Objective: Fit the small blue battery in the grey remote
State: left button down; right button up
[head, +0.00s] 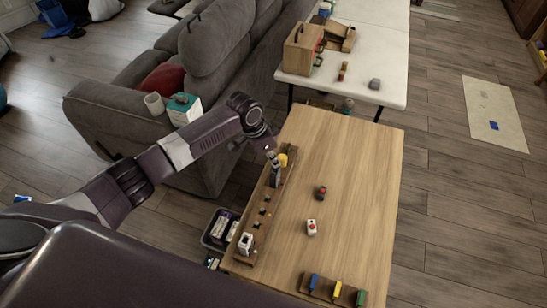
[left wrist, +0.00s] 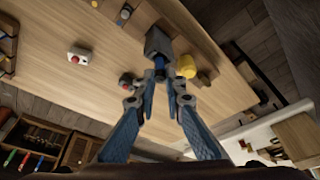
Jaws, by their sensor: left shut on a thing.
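My left gripper (head: 272,157) reaches over the far end of a long wooden rack on the table's left side. In the left wrist view its fingers (left wrist: 160,84) are shut on the small blue battery (left wrist: 160,66). The battery's far end is at the grey remote (left wrist: 157,42), a block-shaped thing that also shows in the head view (head: 275,180), on the rack. The battery and the remote look in line and touching; I cannot tell how far the battery is in. My right gripper is not in view.
A yellow cylinder (left wrist: 187,66) stands close beside the remote. A dark thing with a red top (head: 321,192) and a white one with red (head: 311,227) stand on the table (head: 355,165). A small rack (head: 325,288) with blue, yellow and green pieces lies at the near edge.

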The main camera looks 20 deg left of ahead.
pick_arm(q)
jog(key=shift+p, duration=0.3)
jog(key=shift+f+b, duration=0.95)
jog(key=shift+f, duration=0.65)
dwell(1.4)
jog(key=c, duration=1.9)
grip_release()
jog(key=shift+s, duration=0.1)
jog(key=shift+c, duration=0.2)
jog(key=v, duration=1.2)
